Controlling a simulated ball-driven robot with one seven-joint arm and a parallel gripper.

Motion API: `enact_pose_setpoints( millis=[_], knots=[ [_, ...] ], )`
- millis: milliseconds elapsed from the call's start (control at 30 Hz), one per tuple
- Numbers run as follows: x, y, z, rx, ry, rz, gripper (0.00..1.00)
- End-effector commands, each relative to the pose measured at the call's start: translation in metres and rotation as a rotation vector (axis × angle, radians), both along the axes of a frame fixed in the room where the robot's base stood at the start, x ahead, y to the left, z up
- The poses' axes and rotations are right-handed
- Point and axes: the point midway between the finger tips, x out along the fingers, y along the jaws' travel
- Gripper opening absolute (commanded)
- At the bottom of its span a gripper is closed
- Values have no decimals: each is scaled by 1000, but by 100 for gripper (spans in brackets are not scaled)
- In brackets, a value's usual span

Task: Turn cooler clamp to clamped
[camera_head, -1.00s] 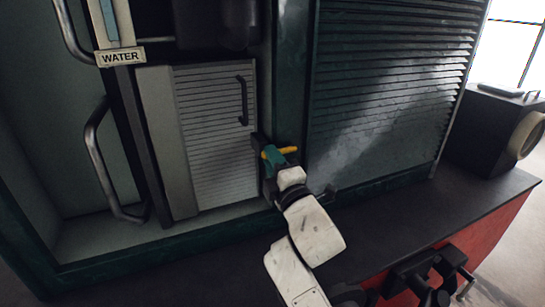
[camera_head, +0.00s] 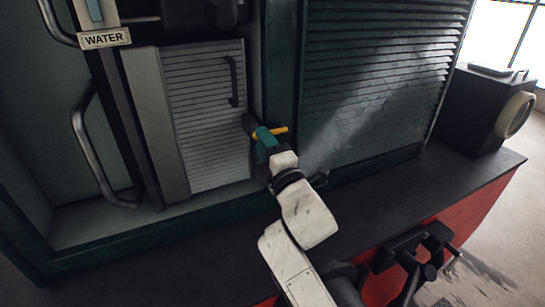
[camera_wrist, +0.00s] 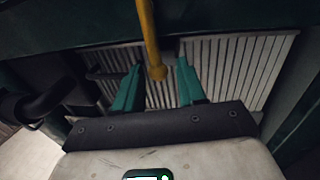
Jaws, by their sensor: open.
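The cooler clamp shows as a yellow lever (camera_head: 279,130) beside the slatted light-grey panel, near the dark green post. In the wrist view the yellow lever (camera_wrist: 151,40) comes down from the top, and its rounded end is between my fingertips. My gripper (camera_head: 265,138) has teal fingers and is at the lever. In the wrist view my gripper (camera_wrist: 160,82) is open, one finger on each side of the lever, with a gap visible on both sides. The clamp's mount is largely hidden, and I cannot read its position.
The slatted grey panel (camera_head: 205,115) with a dark handle (camera_head: 233,82) is left of my gripper. A large louvred panel (camera_head: 370,85) is to the right. A dark ledge (camera_head: 400,195) runs below. A black box (camera_head: 490,105) stands at the far right.

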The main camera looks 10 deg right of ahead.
Motion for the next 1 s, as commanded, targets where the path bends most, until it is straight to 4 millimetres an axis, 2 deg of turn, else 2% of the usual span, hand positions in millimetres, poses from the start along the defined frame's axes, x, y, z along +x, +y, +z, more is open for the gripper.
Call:
enact_pose_setpoints(
  millis=[533,800,1000],
  knots=[
    [-74,-24,-10,2,4,0,40],
    [-91,-30,-18,-2,2,1,40],
    [-95,-30,-20,0,1,1,40]
  ],
)
